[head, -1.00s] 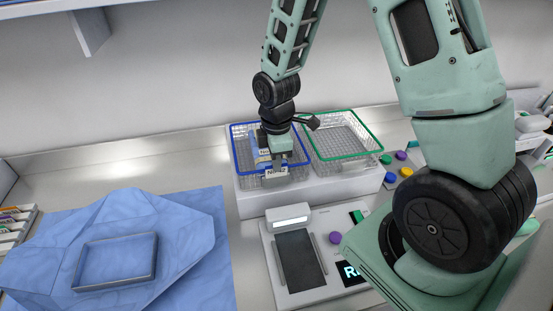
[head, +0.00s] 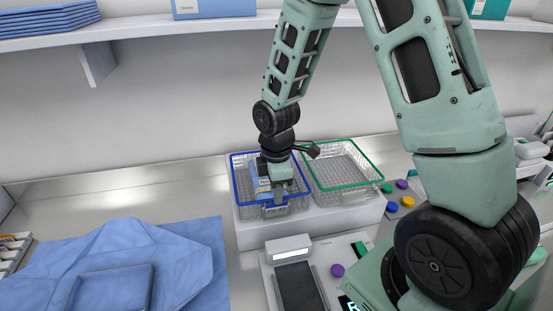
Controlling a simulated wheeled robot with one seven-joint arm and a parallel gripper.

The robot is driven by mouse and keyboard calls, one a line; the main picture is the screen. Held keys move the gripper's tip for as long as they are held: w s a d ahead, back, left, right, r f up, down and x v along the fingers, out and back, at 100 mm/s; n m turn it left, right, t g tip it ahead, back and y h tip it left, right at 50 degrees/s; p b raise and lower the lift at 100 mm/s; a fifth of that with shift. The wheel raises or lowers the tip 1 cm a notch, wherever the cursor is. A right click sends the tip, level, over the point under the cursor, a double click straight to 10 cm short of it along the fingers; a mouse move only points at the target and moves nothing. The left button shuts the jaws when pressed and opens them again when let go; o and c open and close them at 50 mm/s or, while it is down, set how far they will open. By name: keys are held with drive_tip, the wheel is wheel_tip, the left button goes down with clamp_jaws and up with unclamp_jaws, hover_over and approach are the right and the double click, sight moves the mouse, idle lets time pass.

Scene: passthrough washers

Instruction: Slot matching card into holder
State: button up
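A wire basket with a blue rim (head: 234,180) stands on a white block at the back of the counter. A blue item with a pale label (head: 261,184) is inside it, partly hidden by my gripper. My gripper (head: 277,200) points down at the front part of this basket, its fingertips near the front rim. Its fingers are too small to tell whether they are open or hold a card. No separate card or card holder can be made out clearly. A second wire basket with a green rim (head: 376,172) stands to the right and looks empty.
A device with a dark panel (head: 297,287) stands in front of the baskets. Coloured round knobs (head: 392,207) lie to the right. A shelf (head: 150,32) runs above.

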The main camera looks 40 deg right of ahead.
wheel_tip(320, 180, up, 16)
drive_tip(key=b, duration=0.2)
drive_tip(key=shift+r, duration=0.15)
drive_tip(key=s+a+f+m+b, duration=0.2)
drive_tip(key=s+a+f, duration=0.3)
drive_tip(key=s+a, duration=0.4)
drive_tip(key=s+a+f+m+b, duration=0.3)
drive_tip(key=s+a+f, duration=0.3)
drive_tip(key=s+a, duration=0.3)
drive_tip(key=shift+s+f+m+y+b, duration=0.3)
drive_tip(key=shift+s+b, duration=0.6)
drive_tip(key=shift+s, duration=0.1)
drive_tip(key=shift+a, duration=0.1)
